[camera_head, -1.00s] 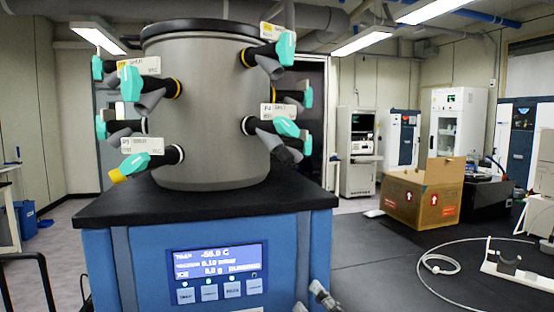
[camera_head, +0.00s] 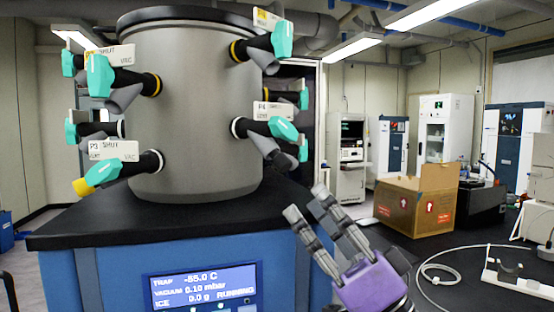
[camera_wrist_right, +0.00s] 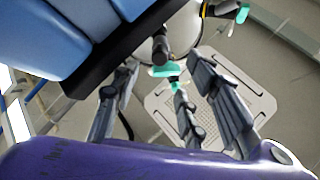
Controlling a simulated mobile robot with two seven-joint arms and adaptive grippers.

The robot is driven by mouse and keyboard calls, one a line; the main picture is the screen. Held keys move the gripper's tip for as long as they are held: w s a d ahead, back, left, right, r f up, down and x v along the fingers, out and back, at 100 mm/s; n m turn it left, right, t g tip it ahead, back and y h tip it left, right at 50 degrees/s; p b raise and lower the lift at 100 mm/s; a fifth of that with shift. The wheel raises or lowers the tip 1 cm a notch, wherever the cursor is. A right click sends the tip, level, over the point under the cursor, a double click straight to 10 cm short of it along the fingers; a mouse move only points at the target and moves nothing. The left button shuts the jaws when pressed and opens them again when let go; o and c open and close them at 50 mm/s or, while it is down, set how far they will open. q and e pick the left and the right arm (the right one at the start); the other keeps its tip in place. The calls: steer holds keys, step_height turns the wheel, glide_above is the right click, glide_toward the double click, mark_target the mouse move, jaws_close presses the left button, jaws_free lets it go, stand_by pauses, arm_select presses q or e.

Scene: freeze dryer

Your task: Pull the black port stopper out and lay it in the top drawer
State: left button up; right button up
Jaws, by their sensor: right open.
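The freeze dryer's grey steel chamber (camera_head: 190,110) carries several ports with teal handles and white tags. Under the right-hand port tagged P4 (camera_head: 257,127), a grey nozzle ends in a dark piece (camera_head: 281,162), which looks like the black stopper; I cannot make out its edge. My right gripper (camera_head: 307,204) is open and empty, below and to the right of that nozzle and apart from it. In the right wrist view a dark port part (camera_wrist_right: 160,48) and a teal handle (camera_wrist_right: 166,70) lie beyond the fingers. No drawer can be made out. My left gripper is out of view.
The chamber stands on a black top (camera_head: 170,225) over a blue cabinet with a lit display (camera_head: 205,287). A yellow-tipped port (camera_head: 84,187) is at the left. An open cardboard box (camera_head: 415,205) and a white tube (camera_head: 440,272) lie on the dark bench at right.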

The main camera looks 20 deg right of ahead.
mark_target(285, 170)
steer(key=p+x, duration=0.1)
steer(key=x, duration=0.2)
steer(key=p+x, duration=0.1)
steer(key=x, duration=0.1)
steer(key=shift+s+d+r+p, duration=0.1)
steer(key=shift+s+r+p, duration=0.2)
steer(key=shift+p, duration=0.05)
steer(key=shift+x, duration=1)
steer(key=shift+w+a+r+p, duration=0.25)
steer(key=shift+w+a+p, duration=0.1)
steer(key=shift+w, duration=0.25)
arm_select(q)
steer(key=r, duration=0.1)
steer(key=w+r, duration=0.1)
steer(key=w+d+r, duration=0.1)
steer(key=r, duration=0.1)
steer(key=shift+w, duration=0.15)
arm_select(e)
steer(key=shift+w+r, duration=0.1)
steer(key=shift+w, duration=0.15)
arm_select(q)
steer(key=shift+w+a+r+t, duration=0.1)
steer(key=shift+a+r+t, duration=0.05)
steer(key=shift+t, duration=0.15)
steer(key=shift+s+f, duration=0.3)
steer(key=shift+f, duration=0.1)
arm_select(e)
jaws_close()
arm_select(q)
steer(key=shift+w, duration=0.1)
